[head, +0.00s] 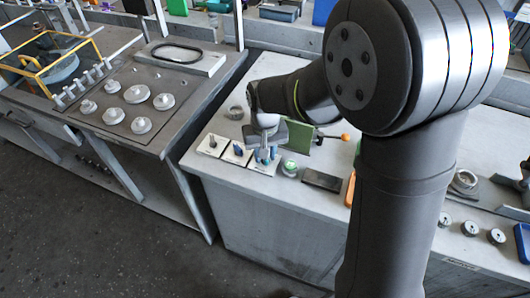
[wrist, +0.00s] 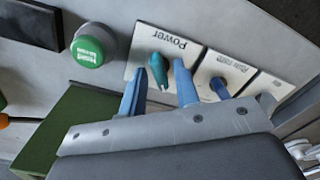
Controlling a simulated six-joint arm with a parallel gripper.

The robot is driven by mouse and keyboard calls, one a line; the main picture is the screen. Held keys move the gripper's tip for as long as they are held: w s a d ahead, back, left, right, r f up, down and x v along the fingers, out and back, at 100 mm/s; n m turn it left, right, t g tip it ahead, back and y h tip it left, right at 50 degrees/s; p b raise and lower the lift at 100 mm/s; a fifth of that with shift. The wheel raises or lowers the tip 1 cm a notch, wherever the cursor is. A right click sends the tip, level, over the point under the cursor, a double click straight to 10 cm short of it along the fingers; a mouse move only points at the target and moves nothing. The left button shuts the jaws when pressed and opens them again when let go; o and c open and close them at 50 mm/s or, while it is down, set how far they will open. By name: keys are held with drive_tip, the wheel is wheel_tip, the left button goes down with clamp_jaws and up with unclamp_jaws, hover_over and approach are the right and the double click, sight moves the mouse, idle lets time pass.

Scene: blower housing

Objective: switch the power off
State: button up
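The power switch is a teal lever (wrist: 158,71) on a white plate marked "Power" (wrist: 150,38) in the wrist view. My gripper (wrist: 160,90) is open, with one blue finger on each side of the teal lever. A gap shows on both sides of the lever in this view; I cannot tell whether either finger touches it. In the head view my gripper (head: 266,155) points down over the Power plate (head: 262,168), the rightmost of the three plates, and its fingers hide most of the lever.
Two more switch plates (head: 236,153) (head: 212,145) stand left of Power. A round green button (head: 289,168) and a dark block (head: 321,180) lie to the right. A green panel (head: 299,137) and an orange knob (head: 345,137) are close behind. The bench front is clear.

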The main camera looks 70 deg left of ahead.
drive_tip(key=shift+r, duration=2.95)
wheel_tip(320, 180, down, 6)
drive_tip(key=shift+r, duration=0.2)
drive_tip(key=shift+f, duration=0.25)
drive_tip(key=shift+m, duration=1.3)
